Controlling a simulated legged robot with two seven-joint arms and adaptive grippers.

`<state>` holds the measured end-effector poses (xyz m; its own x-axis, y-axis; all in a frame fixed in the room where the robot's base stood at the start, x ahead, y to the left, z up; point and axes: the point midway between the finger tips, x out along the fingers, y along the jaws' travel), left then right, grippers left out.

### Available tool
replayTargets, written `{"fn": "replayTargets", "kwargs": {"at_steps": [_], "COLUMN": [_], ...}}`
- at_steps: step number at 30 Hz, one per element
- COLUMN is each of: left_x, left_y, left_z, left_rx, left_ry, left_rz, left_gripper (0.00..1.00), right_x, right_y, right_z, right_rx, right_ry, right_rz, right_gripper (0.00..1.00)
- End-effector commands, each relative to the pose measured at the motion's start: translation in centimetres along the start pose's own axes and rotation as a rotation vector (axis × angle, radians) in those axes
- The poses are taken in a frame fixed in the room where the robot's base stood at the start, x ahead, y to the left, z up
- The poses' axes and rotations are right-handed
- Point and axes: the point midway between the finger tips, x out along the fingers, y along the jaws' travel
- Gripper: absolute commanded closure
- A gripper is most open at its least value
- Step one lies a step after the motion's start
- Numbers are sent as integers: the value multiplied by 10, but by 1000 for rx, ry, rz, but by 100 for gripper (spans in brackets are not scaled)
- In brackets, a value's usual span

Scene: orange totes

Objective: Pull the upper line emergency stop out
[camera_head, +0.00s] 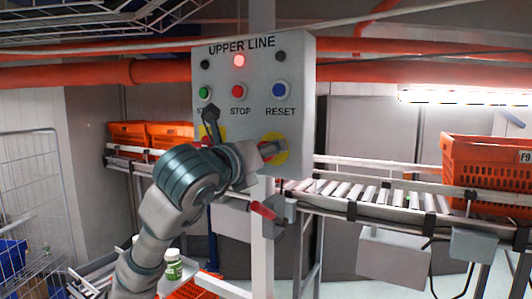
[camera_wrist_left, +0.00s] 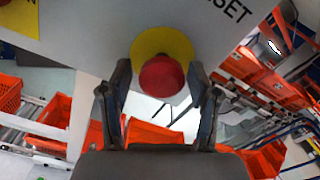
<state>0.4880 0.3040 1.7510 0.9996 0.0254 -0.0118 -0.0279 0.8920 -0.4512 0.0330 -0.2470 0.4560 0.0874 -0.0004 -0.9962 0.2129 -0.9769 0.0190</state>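The upper line emergency stop is a red mushroom button (camera_wrist_left: 162,76) on a yellow disc (camera_wrist_left: 176,43), on the lower right of the grey UPPER LINE panel (camera_head: 240,130). In the head view my left gripper (camera_head: 268,150) is in front of the disc (camera_head: 284,156) and hides the red button. In the left wrist view my left gripper (camera_wrist_left: 160,80) is open, with one finger on each side of the red button. Gaps show between the fingers and the button. My right gripper is not in view.
The panel also has a green button (camera_head: 205,93), a red STOP button (camera_head: 239,91), a blue RESET button (camera_head: 280,90) and a lit red lamp (camera_head: 239,61). A roller conveyor (camera_head: 375,193) with an orange tote (camera_head: 480,165) is at the right. A red handle (camera_head: 264,211) sits below.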

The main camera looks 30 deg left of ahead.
Motion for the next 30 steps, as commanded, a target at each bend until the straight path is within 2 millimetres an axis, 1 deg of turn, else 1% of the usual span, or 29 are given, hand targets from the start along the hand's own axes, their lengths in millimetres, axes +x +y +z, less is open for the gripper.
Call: {"fn": "replayTargets", "kwargs": {"at_steps": [8,11,14,21,24,27,30], "left_x": [-1,-6,-20,-74,-93,-107,-116], "left_y": [0,-1,0,1,2,2,2], "left_z": [3,4,4,3,3,2,2], "left_rx": [-2,-3,-3,-2,-2,-3,-4], "left_ry": [-6,-8,-10,-9,-9,-6,-6], "left_rz": [-2,-4,-4,-4,-4,-3,-2], "left_gripper": [32,32,32,32,32,32,32], "right_x": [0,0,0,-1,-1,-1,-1], "right_y": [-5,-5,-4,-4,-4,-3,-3], "right_z": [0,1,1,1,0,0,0], "right_rx": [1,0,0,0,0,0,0], "right_ry": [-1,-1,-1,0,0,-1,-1], "right_rz": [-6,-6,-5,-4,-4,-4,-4], "right_gripper": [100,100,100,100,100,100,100]}}
